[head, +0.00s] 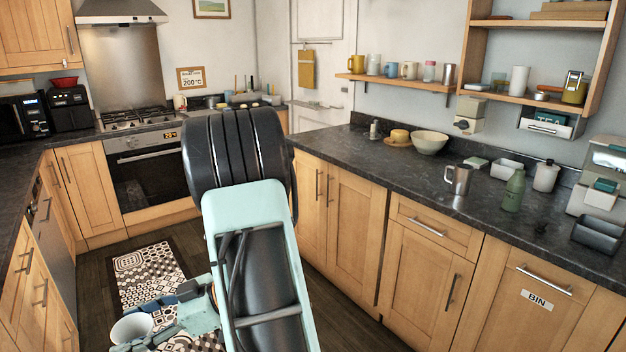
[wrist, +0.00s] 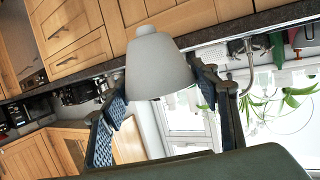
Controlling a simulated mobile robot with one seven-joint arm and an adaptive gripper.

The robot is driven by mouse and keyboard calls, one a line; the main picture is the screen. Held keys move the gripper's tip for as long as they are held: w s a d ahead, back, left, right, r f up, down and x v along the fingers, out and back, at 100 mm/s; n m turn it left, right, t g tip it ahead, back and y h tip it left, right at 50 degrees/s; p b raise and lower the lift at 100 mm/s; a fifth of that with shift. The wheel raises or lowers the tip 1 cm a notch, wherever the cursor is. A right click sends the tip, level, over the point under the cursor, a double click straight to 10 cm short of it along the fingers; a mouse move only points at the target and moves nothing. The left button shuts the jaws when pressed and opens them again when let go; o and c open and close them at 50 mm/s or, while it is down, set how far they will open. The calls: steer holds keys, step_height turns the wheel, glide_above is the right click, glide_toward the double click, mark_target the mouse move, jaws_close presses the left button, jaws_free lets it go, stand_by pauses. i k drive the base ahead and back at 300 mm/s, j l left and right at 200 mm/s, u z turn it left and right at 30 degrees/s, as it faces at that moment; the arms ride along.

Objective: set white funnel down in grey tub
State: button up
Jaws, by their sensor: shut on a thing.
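The white funnel (wrist: 160,68) is between the two fingers of my gripper (wrist: 160,88) in the wrist view, its wide part towards the camera and its narrow end away. My gripper is shut on it. In the head view my gripper (head: 158,322) is low at the bottom left, above the floor, with the pale funnel (head: 131,329) at its tip. A dark grey tub (head: 598,236) stands on the right-hand counter near its front edge, far from my gripper. Its inside is partly visible.
On the right counter (head: 400,165) stand a green bottle (head: 513,190), a metal mug (head: 458,179), a white dispenser bottle (head: 545,175), a pale tub (head: 506,168) and a cream bowl (head: 430,142). My arm hides part of the floor.

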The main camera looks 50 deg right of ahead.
mark_target(595, 241)
steer(key=z, duration=4.45)
steer(key=i+j+z, duration=0.1)
steer(key=z, duration=0.2)
steer(key=j+z, duration=0.3)
steer(key=i+j, duration=0.1)
steer(key=j, duration=0.25)
steer(key=i+j, duration=0.15)
steer(key=j, duration=0.2)
steer(key=i+j, duration=0.1)
steer(key=j, duration=0.25)
steer(key=i+j, duration=0.1)
steer(key=j, duration=0.2)
steer(key=i+j, duration=0.15)
steer(key=j, duration=0.2)
